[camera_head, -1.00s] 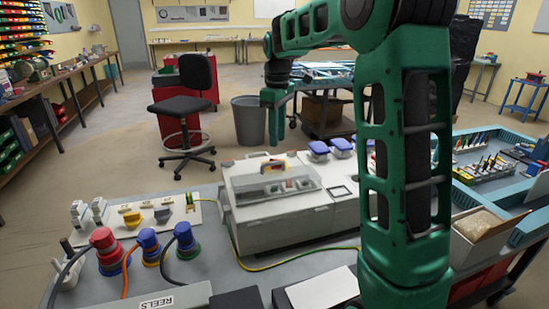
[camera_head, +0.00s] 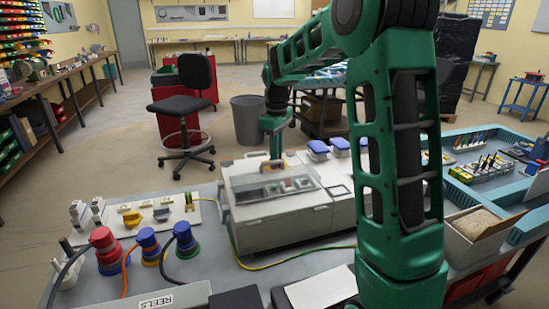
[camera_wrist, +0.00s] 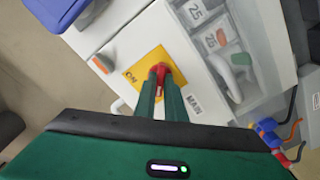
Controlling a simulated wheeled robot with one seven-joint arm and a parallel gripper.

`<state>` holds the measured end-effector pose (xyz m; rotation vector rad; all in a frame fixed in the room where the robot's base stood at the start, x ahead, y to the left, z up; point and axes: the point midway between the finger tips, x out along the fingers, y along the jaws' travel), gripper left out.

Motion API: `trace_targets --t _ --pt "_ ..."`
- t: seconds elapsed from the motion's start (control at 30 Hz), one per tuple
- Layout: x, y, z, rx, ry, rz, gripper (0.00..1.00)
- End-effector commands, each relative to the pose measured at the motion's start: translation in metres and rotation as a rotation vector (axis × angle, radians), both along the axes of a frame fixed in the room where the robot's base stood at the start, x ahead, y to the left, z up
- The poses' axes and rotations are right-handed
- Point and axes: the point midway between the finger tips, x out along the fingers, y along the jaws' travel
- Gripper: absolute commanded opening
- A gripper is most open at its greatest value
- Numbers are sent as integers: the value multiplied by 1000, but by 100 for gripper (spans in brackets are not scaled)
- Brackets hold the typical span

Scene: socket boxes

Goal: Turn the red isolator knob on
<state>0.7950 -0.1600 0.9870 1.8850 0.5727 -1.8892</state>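The red isolator knob (camera_wrist: 160,71) is on a yellow plate (camera_wrist: 140,74) on the pale grey box, in the wrist view. The word ON stands on the plate to the left of the knob; MAIN is printed on the box to the right. The two green fingers of my gripper (camera_wrist: 160,92) stand close together on both sides of the knob's red handle, with red showing between them. The box (camera_head: 278,220) also shows in the head view, where its far side, the knob and my fingertips are hidden.
A clear lid (camera_wrist: 250,60) covers breakers beside the knob. Blue-capped sockets (camera_head: 318,147) stand right of the box. Red and blue plugs (camera_head: 108,247) with cables are at the front left. A green-yellow cable (camera_head: 290,250) runs along the bench.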

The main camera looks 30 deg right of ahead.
Motion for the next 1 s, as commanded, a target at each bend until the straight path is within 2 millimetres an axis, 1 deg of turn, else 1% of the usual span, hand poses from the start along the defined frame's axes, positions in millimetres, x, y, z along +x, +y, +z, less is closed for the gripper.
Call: trace_targets --t 0.27,0.47,0.67,1.0 --pt "0 -1 0 -1 -2 -8 0" --pt "1 -1 1 -1 -3 -60 0" --pt "1 -2 1 -2 -3 -187 0" --pt "1 -2 1 -1 -3 -501 0"
